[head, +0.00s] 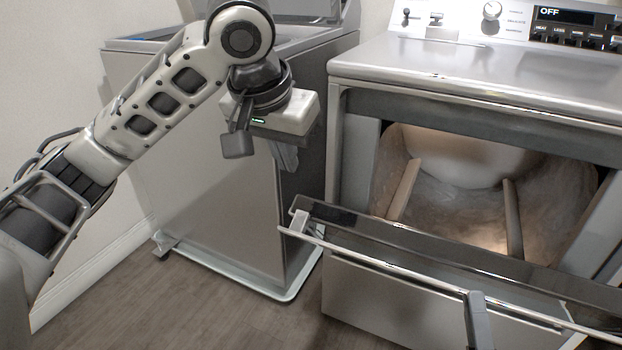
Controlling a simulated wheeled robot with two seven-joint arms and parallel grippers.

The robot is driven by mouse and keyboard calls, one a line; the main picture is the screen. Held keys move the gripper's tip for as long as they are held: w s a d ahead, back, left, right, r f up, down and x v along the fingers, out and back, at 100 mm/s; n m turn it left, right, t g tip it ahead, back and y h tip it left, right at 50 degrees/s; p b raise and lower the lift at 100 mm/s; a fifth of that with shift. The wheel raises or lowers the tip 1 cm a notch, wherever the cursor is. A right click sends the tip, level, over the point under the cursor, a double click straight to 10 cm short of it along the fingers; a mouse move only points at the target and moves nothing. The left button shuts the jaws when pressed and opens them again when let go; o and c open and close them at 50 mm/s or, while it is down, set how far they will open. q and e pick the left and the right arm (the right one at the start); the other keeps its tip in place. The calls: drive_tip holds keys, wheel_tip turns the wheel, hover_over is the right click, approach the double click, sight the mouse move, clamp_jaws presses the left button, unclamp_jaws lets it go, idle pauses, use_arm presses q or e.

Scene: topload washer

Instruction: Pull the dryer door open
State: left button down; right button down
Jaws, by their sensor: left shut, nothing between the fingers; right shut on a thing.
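The dryer (440,70) stands at the right with its door (420,243) tilted down and outward, showing the lit drum (450,185) inside. A long metal handle bar (400,269) runs along the door's upper edge. Part of my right gripper (475,300) shows at the bottom, shut on the handle bar; the rest of that arm is out of view. My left gripper (285,158) is shut and empty, pointing down in front of the washer, apart from the dryer door.
The topload washer (215,200) stands left of the dryer with its lid up, on a pale tray (262,290). The dryer's control panel (530,25) reads OFF. Wooden floor (190,310) is clear at the lower left, beside the wall.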

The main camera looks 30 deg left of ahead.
use_arm(q)
hover_over(286, 231)
drive_tip(key=w, duration=0.4)
wheel_tip(286, 231, down, 8)
drive_tip(key=shift+w+f, duration=0.15)
drive_tip(key=shift+s+f, duration=0.75)
drive_tip(key=shift+s, duration=0.25)
drive_tip(key=shift+s+f, duration=0.45)
drive_tip(key=shift+s, duration=0.15)
drive_tip(key=shift+s, duration=0.1)
drive_tip(key=shift+s+f, duration=0.75)
drive_tip(key=shift+s+d+f, duration=0.1)
drive_tip(key=shift+s+f, duration=0.2)
drive_tip(key=shift+s, duration=0.1)
use_arm(e)
drive_tip(key=shift+w+d+r, duration=0.15)
drive_tip(key=shift+r, duration=0.05)
drive_tip(key=c, duration=1.2)
unclamp_jaws()
